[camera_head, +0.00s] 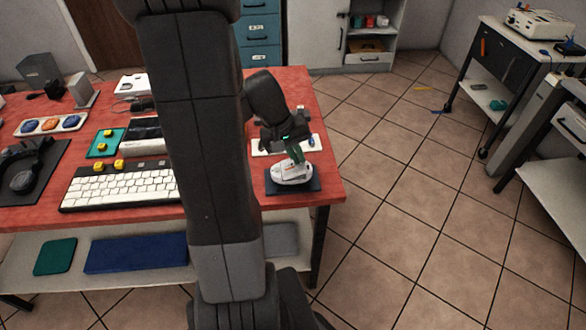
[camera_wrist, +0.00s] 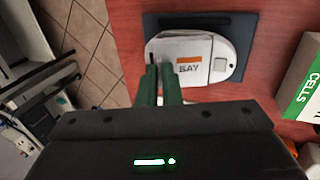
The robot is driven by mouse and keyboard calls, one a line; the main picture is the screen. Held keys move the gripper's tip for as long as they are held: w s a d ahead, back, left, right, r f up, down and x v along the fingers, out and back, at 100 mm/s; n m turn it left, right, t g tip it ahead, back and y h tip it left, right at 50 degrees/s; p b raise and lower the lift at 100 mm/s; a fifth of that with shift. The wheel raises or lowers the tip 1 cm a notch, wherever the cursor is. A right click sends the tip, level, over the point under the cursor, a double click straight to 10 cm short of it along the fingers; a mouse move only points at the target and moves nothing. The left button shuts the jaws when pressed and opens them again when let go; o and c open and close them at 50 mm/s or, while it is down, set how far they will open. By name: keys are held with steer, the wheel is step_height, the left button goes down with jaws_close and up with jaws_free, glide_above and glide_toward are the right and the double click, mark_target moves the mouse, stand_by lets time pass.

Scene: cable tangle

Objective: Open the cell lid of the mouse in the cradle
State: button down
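The white mouse (camera_wrist: 190,58) lies underside up in its dark cradle (camera_wrist: 245,25) in the wrist view. Its face bears an orange bar, the word BAY and a small grey square (camera_wrist: 219,64) to the right. In the head view the mouse (camera_head: 291,174) sits on the dark cradle (camera_head: 311,184) at the table's front right corner. My gripper (camera_wrist: 160,70) has two green fingers pointing down at the mouse's lower left edge, with a narrow gap between them. Whether the fingertips touch the mouse is unclear. In the head view my gripper (camera_head: 294,156) is just above the mouse.
A green and white box marked CELLS (camera_wrist: 302,85) stands right of the cradle. A white tray (camera_head: 262,150) lies behind the mouse. A keyboard (camera_head: 120,187), headphones (camera_head: 22,175) and yellow pieces lie left on the red table (camera_head: 325,185).

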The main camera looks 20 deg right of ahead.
steer(key=shift+f+b, duration=0.1)
steer(key=shift+b, duration=0.2)
steer(key=shift+a+b, duration=0.15)
steer(key=shift+b, duration=0.25)
steer(key=shift+w+a+h+b, duration=0.1)
steer(key=shift+a+h+b, duration=0.2)
steer(key=shift+h+b, duration=0.65)
steer(key=shift+r+b, duration=0.35)
steer(key=shift+a+g, duration=0.1)
steer(key=shift+g, duration=0.2)
